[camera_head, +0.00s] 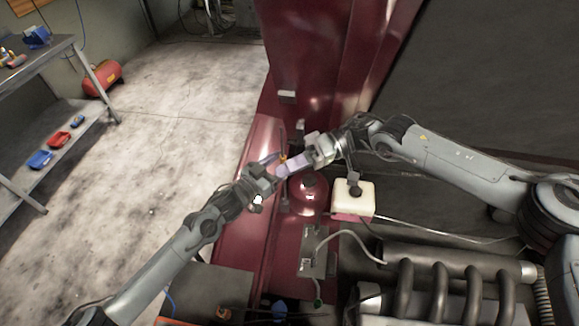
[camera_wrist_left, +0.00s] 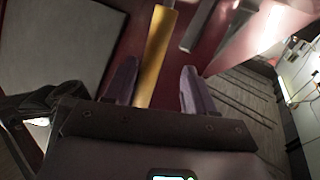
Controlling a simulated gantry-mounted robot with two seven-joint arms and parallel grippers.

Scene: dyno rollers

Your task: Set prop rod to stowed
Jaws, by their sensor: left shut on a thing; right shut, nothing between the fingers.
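The yellow prop rod (camera_wrist_left: 158,50) runs up between the two purple fingers of my left gripper (camera_wrist_left: 160,85) in the left wrist view. In the head view my left gripper (camera_head: 271,159) is at the red engine bay's edge, shut on the rod. Only a small yellow-orange bit of the rod (camera_head: 283,158) shows there, between the two grippers. My right gripper (camera_head: 288,166) is shut and empty, with its pale purple fingers close beside the left gripper's fingertips. The rod's ends and its stowing clip cannot be made out.
A red dome (camera_head: 308,190) and a white reservoir with a black cap (camera_head: 352,198) sit just below the grippers. The engine with curved pipes (camera_head: 440,285) fills the lower right. A metal shelf (camera_head: 75,125) stands far left; the floor between is clear.

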